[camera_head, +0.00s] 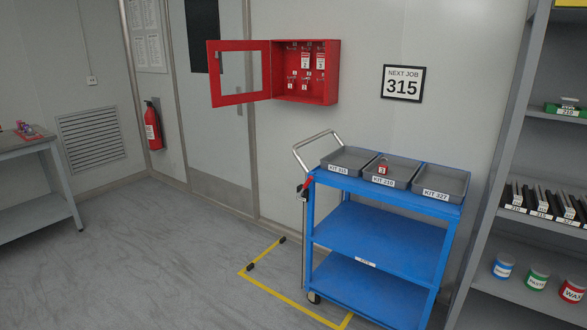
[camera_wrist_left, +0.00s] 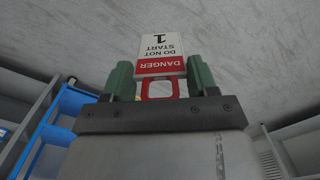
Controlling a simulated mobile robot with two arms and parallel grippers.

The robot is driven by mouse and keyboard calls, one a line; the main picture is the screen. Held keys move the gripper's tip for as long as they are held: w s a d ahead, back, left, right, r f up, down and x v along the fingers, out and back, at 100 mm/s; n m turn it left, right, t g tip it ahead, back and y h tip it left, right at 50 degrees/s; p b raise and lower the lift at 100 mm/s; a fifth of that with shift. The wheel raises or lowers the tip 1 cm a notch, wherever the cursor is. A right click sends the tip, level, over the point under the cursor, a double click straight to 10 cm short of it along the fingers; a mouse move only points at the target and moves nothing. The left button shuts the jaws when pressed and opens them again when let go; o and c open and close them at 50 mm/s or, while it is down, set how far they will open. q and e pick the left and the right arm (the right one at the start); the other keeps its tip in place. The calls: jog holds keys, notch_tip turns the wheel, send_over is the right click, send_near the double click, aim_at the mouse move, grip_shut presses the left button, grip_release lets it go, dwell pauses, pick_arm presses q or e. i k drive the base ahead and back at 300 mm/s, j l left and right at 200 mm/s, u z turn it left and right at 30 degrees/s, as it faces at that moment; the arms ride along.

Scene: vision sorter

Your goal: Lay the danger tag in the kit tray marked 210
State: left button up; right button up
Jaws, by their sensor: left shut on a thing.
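In the left wrist view my left gripper (camera_wrist_left: 160,82) is shut on the danger tag (camera_wrist_left: 160,50), a red and white plate reading DANGER DO NOT START 1. The tag's red loop sits between the green fingers, and the plate sticks out beyond them. Neither gripper shows in the head view. The kit tray marked 210 (camera_head: 404,175) is the middle grey tray on top of the blue cart. A red padlock with a 3 (camera_head: 382,168) is at its left part; the rest of the tray looks bare.
Trays marked 315 (camera_head: 348,160) and 327 (camera_head: 445,182) flank it, both looking empty. A red cabinet (camera_head: 322,88) with its door open holds tags and padlocks. A sign (camera_head: 403,83) reads NEXT JOB 315. Grey shelves (camera_head: 515,112) stand close right of the blue cart (camera_head: 375,236).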

aim_at(401, 175)
jog(key=i, duration=0.6)
jog(key=i+z, duration=0.15)
jog(key=i, duration=0.45)
jog(key=i+j, duration=0.15)
jog(key=i, duration=0.45)
jog(key=i+j+z, duration=0.1)
jog(key=i, duration=0.55)
